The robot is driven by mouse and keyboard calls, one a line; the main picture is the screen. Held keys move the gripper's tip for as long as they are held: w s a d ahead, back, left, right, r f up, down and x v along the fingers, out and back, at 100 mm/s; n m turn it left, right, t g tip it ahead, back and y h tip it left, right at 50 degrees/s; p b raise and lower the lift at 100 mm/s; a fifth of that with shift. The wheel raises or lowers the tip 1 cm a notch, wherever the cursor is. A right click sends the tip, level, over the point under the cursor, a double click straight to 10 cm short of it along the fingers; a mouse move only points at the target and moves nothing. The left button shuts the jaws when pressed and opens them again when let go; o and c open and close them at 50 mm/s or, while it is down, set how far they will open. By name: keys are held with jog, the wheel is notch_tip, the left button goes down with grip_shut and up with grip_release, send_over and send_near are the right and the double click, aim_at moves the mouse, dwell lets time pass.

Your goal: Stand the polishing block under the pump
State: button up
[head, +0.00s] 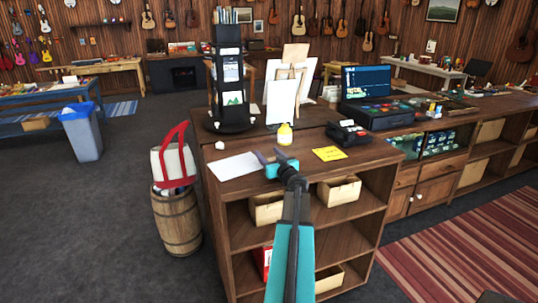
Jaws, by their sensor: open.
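A small yellow bottle with a pale top (285,134), which looks like the pump, stands on the wooden counter (325,165) just beyond my gripper. A small whitish lump (220,145) lies at the counter's left edge; it may be the polishing block, but it is too small to tell. My gripper (270,157) is over the front of the counter, between a white sheet and a yellow note. My arm hides part of the counter front and shelves.
The white sheet (236,166) and yellow note (328,154) lie flat. A dark card reader (347,133) is at right. A black display rack (230,85), small easel (285,95) and laptop (366,82) stand behind. A barrel (178,222) is left of the counter.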

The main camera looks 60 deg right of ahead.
aim_at(274, 159)
jog(key=shift+r+p, duration=0.15)
jog(key=shift+p, duration=0.9)
jog(key=shift+s+a+f, duration=0.1)
jog(key=shift+s+f, duration=0.05)
jog(key=shift+f, duration=0.05)
jog(key=b+v, duration=0.4)
jog(key=v, duration=0.1)
jog(key=shift+s+f, duration=0.1)
jog(key=shift+f, duration=0.2)
jog(key=shift+b+v, duration=1.65)
jog(key=shift+v, duration=2.5)
jog(key=shift+s+r, duration=0.1)
jog(key=shift+s, duration=0.05)
